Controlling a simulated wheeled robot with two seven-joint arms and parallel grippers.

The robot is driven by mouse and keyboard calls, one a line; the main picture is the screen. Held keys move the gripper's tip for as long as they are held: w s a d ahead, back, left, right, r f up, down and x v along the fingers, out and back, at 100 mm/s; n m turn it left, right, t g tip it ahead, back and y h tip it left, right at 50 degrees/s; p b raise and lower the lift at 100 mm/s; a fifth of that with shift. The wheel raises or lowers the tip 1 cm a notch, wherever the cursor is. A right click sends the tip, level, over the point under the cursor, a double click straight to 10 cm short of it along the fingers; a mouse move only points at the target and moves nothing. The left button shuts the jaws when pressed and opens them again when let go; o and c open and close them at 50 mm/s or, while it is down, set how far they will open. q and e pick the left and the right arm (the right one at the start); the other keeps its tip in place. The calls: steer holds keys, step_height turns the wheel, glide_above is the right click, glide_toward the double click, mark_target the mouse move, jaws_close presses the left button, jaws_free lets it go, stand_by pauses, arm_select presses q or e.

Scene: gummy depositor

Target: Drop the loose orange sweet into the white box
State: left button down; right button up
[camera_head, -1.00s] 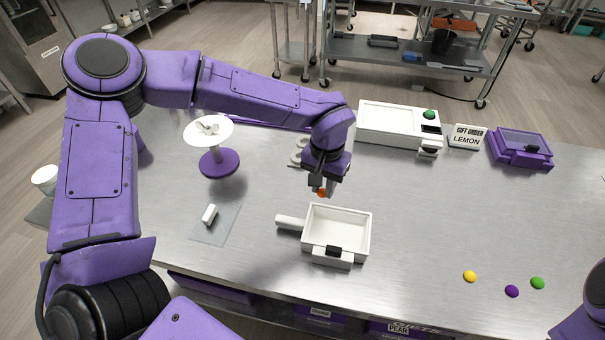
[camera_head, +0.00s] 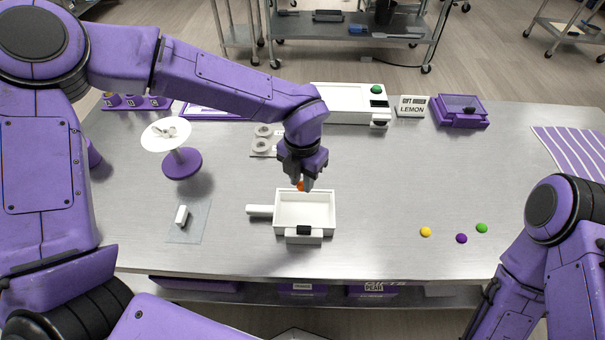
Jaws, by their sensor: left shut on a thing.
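My left gripper (camera_head: 303,184) is shut on the orange sweet (camera_head: 300,186), which shows as a small orange patch between the fingertips. It is at the back edge of the white box (camera_head: 332,214), above it or just behind it; I cannot tell the exact height. The white box is open at the top, looks empty inside, and has a handle on its left and a black-topped block at its front. My right arm shows at the lower right, but its gripper is out of view.
Yellow (camera_head: 426,232), purple (camera_head: 461,238) and green (camera_head: 482,228) sweets lie to the right. A purple stand with a white top (camera_head: 166,134) and a white piece on a grey mat (camera_head: 190,232) are at left. A white machine (camera_head: 350,104) stands behind.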

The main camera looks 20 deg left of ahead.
mark_target(302, 187)
arm_select(q)
steer(key=shift+f+b, duration=0.55)
steer(key=shift+f, duration=0.1)
step_height(302, 187, down, 5)
steer(key=b, duration=0.4)
steer(key=shift+b, duration=0.3)
steer(key=shift+r, duration=0.15)
steer(key=c, duration=0.8)
jaws_free()
step_height(302, 187, up, 11)
steer(key=shift+f, duration=0.2)
